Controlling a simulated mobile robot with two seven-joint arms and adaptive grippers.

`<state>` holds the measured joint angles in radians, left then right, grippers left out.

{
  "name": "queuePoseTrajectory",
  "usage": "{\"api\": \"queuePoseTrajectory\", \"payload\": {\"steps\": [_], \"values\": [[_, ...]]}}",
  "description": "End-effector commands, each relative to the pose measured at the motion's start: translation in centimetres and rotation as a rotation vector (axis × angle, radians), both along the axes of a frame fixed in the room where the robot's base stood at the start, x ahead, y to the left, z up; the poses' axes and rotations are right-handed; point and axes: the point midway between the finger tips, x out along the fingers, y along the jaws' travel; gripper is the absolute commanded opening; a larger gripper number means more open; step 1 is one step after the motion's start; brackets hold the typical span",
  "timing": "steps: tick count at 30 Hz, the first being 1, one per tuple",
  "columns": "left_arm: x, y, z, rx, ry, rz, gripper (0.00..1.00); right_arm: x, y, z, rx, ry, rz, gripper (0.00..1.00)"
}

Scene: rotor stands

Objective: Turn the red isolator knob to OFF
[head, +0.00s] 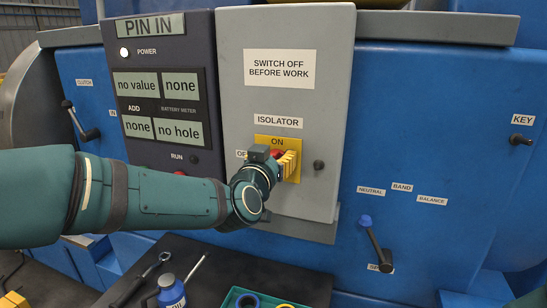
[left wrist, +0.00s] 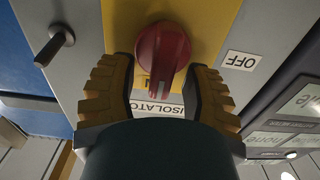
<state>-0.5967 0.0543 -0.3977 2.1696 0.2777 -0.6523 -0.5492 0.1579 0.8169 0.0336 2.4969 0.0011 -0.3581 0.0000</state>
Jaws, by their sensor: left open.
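The red isolator knob (left wrist: 163,52) sits on a yellow plate (left wrist: 212,22) in the left wrist view. Its handle points toward the ISOLATOR label, the side where ON is printed in the head view. My left gripper (left wrist: 162,72) is open, with one yellow-padded finger on each side of the knob. I cannot tell whether the fingers touch it. In the head view the left gripper (head: 287,162) is in front of the yellow plate (head: 292,196) and mostly hides the knob (head: 276,153). The OFF label (left wrist: 240,61) is beside the plate. My right gripper is not in view.
The grey isolator box (head: 290,30) has a small dark latch (head: 319,165) right of the knob. A dark display panel (head: 160,60) stands to the left. A blue-knobbed lever (head: 375,243) is at right. Tools and a blue bottle (head: 171,291) lie on the dark surface below.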

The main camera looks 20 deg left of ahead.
Motion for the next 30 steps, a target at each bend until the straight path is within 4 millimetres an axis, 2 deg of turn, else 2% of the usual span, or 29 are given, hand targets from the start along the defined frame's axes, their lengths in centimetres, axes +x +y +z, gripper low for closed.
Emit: {"api": "queuePoseTrajectory", "payload": {"steps": [5, 6, 10, 11, 23, 30], "values": [[0.0, 0.0, 0.0, 0.0, 0.0, 0.0, 0.48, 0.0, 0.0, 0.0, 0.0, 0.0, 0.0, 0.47], [0.0, 0.0, 0.0, 0.0, 0.0, 0.0, 0.51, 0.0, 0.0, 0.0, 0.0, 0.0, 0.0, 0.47], [0.0, 0.0, 0.0, 0.0, 0.0, 0.0, 0.05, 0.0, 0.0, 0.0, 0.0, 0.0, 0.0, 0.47], [0.0, 0.0, 0.0, 0.0, 0.0, 0.0, 0.0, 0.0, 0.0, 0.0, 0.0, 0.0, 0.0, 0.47], [0.0, 0.0, 0.0, -0.007, -0.001, 0.0, 0.0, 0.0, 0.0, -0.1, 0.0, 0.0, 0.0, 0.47], [0.0, 0.2, -0.2, -0.084, 0.0, 0.001, 0.0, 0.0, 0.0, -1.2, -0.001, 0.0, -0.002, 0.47]]}}
